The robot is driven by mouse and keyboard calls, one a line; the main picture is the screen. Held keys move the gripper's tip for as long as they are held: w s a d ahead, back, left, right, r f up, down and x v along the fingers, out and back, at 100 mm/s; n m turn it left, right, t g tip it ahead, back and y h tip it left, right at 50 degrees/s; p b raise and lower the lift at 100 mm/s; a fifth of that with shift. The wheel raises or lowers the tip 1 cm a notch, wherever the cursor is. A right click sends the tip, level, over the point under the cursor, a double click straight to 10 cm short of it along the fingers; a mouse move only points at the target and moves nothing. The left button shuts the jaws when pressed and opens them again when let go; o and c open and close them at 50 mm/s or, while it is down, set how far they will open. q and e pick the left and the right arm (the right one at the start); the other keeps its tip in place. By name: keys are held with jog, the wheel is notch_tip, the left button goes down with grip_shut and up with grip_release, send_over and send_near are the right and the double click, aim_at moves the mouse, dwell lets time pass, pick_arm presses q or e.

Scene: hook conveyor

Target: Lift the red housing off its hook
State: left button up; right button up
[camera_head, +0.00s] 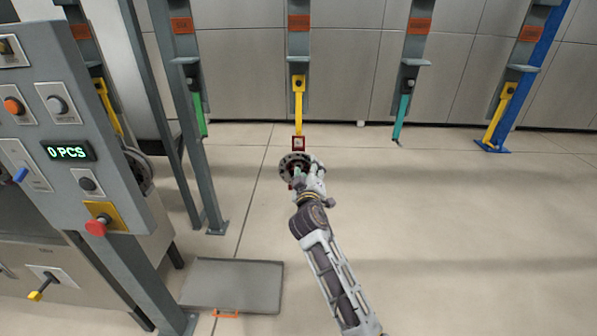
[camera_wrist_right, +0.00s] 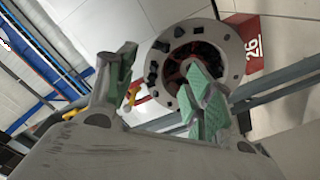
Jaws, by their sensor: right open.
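The red housing (camera_head: 297,144) hangs below a yellow hook (camera_head: 298,97) in the middle of the head view. Its round grey flange (camera_head: 287,168) with bolt holes faces my side. In the right wrist view the flange (camera_wrist_right: 233,62) is close ahead, with a red part marked 26 (camera_wrist_right: 252,47) behind it. My right gripper (camera_head: 302,172) is at the flange and partly covers it. In the right wrist view its green-padded fingers (camera_wrist_right: 160,85) are apart, one overlapping the flange opening; contact is unclear. My left gripper is out of view.
Other hooks hang to both sides, including a teal one (camera_head: 403,105) and a yellow one (camera_head: 498,112). A grey control panel (camera_head: 75,125) reading 0 PCS stands at the left. A grey tray (camera_head: 235,283) lies low at front left. The floor at right is clear.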

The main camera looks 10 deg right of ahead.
aim_at(309, 161)
jog(key=shift+x, duration=2.05)
jog(key=c, duration=1.1)
jog(key=shift+r, duration=0.15)
